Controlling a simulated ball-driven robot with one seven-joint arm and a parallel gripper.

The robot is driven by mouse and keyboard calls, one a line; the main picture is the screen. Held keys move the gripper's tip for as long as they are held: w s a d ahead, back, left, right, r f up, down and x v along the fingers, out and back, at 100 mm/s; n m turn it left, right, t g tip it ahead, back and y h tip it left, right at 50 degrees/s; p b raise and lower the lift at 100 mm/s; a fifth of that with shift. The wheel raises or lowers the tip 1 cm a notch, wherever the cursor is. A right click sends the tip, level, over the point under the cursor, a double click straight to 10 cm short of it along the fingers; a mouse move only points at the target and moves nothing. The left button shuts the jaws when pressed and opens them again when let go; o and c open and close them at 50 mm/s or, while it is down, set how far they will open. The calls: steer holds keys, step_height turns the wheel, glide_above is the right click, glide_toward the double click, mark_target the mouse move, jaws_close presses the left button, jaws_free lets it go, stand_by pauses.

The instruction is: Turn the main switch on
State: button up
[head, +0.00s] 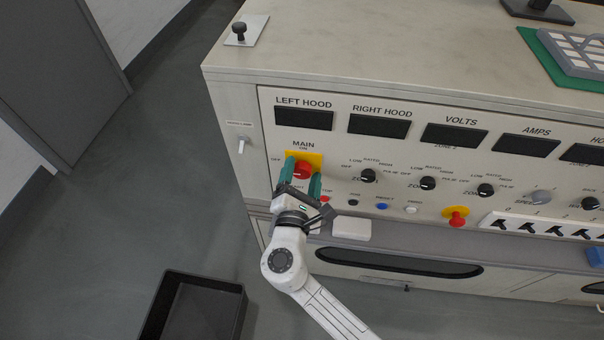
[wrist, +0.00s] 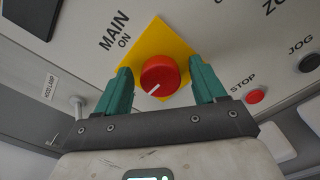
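The main switch is a red round knob (head: 302,170) on a yellow plate (head: 317,159) under the label MAIN ON. In the wrist view the red knob (wrist: 160,75) carries a white pointer line aimed down and left, away from the ON label. My gripper (head: 302,175) has two green fingers, one on each side of the knob. In the wrist view the open gripper (wrist: 160,84) shows a gap between each fingertip and the knob. The fingers look short of closing on it.
A stop button (wrist: 256,96) sits right of the knob. A hood lamp toggle (head: 241,145) is on the left side panel. A red emergency button (head: 456,215) and dark zone knobs (head: 368,176) are farther right. A black bin (head: 164,305) stands on the floor.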

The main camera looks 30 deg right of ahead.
steer(key=c, duration=1)
steer(key=shift+f+m+b, duration=0.15)
steer(key=shift+m+b, duration=0.15)
steer(key=shift+b, duration=0.35)
steer(key=shift+f+m+b, duration=0.1)
steer(key=shift+m+b, duration=0.2)
steer(key=shift+b, duration=0.15)
steer(key=m+b, duration=0.2)
steer(key=b, duration=0.1)
steer(key=shift+f, duration=0.15)
steer(key=m+b, duration=0.5)
steer(key=b, duration=0.2)
steer(key=shift+f+m, duration=0.1)
steer(key=shift+m, duration=0.3)
steer(key=m+b, duration=0.5)
steer(key=b, duration=0.1)
steer(key=shift+f, duration=0.1)
steer(key=m+b, duration=0.3)
steer(key=shift+m+b, duration=0.3)
steer(key=shift+m, duration=0.3)
